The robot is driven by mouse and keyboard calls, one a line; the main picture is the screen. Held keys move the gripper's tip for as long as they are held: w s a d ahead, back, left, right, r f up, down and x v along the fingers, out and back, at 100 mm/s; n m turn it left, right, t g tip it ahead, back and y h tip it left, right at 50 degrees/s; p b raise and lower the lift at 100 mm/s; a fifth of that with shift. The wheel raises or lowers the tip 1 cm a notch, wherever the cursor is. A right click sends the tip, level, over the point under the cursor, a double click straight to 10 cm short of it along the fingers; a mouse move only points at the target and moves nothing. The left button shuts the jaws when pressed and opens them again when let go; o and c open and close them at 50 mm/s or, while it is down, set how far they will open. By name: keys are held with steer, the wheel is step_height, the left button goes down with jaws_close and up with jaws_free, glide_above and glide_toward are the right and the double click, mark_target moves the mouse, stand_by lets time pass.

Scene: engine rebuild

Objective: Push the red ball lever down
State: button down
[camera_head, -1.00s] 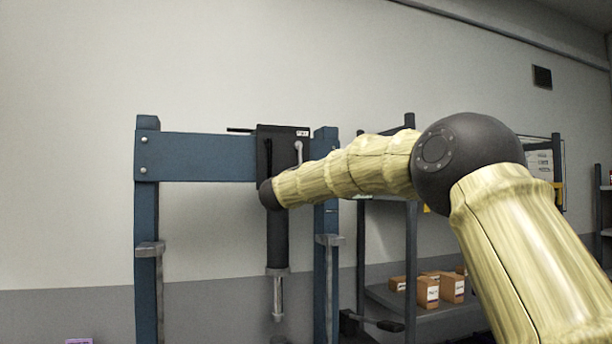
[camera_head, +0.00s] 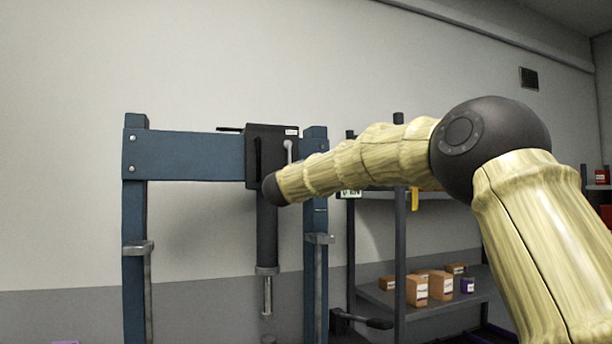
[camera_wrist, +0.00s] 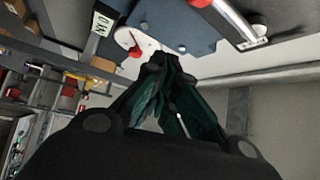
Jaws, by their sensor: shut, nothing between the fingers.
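In the head view a blue press frame (camera_head: 190,156) holds a black cylinder unit (camera_head: 268,225) with a grey lever (camera_head: 289,151) at its upper right. No red ball can be made out there. In the wrist view a small rounded red thing (camera_wrist: 200,3) shows at the top edge, possibly the red ball; most of it is cut off. My gripper (camera_wrist: 168,62) is shut and empty, its dark green fingers together below the blue press part (camera_wrist: 180,25). I cannot tell whether the fingertips touch anything. In the head view my arm hides the gripper.
A grey shelf (camera_head: 440,304) with cardboard boxes (camera_head: 416,290) stands right of the press. The wall left of the press is clear.

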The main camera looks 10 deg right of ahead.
steer(key=b+v, duration=0.2)
steer(key=v, duration=0.6)
steer(key=shift+a, duration=0.6)
steer(key=shift+d+r, duration=0.1)
steer(key=shift+r, duration=0.05)
